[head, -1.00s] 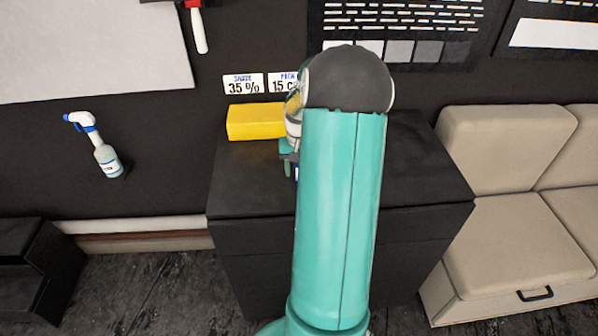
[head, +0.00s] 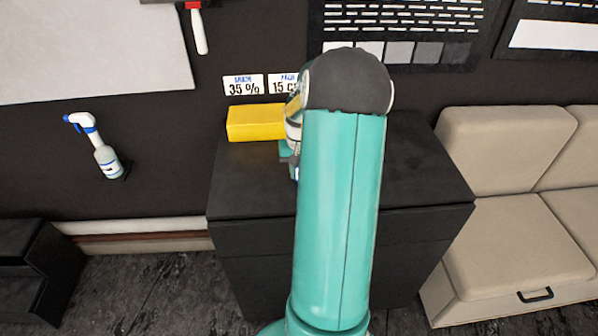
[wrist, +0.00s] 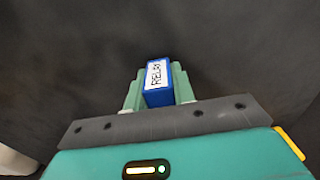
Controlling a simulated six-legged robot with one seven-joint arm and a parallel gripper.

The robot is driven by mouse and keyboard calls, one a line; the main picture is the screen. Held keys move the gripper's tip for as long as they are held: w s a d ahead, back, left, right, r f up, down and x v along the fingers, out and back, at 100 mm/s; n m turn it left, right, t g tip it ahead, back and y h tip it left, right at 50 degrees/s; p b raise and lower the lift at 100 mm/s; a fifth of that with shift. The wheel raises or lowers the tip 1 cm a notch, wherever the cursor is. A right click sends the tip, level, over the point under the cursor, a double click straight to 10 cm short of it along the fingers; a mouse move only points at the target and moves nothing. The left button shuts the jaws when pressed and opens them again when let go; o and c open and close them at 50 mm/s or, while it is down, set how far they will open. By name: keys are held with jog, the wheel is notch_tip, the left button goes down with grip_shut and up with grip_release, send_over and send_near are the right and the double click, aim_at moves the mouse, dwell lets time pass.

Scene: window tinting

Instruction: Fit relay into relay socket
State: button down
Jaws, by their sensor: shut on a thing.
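The relay (wrist: 157,82) is a blue block with a white label reading RELAY, seen in the wrist view. My gripper (wrist: 158,88) is shut on it, with a pale green finger on each side. In the head view my arm hides most of my gripper (head: 290,165), which is over the left part of the black cabinet top. The relay socket cannot be made out in either view.
The black cabinet (head: 245,190) has a yellow block (head: 255,122) at its back left. A spray bottle (head: 105,155) hangs on the dark wall to the left. A beige sofa (head: 515,210) stands close on the right. The front left of the cabinet top is clear.

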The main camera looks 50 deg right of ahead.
jog(key=shift+r, duration=0.5)
jog(key=s+a+r, duration=0.9)
jog(key=a+r, duration=0.1)
jog(key=r, duration=0.1)
jog(key=shift+s+r, duration=0.3)
jog(key=shift+s, duration=0.05)
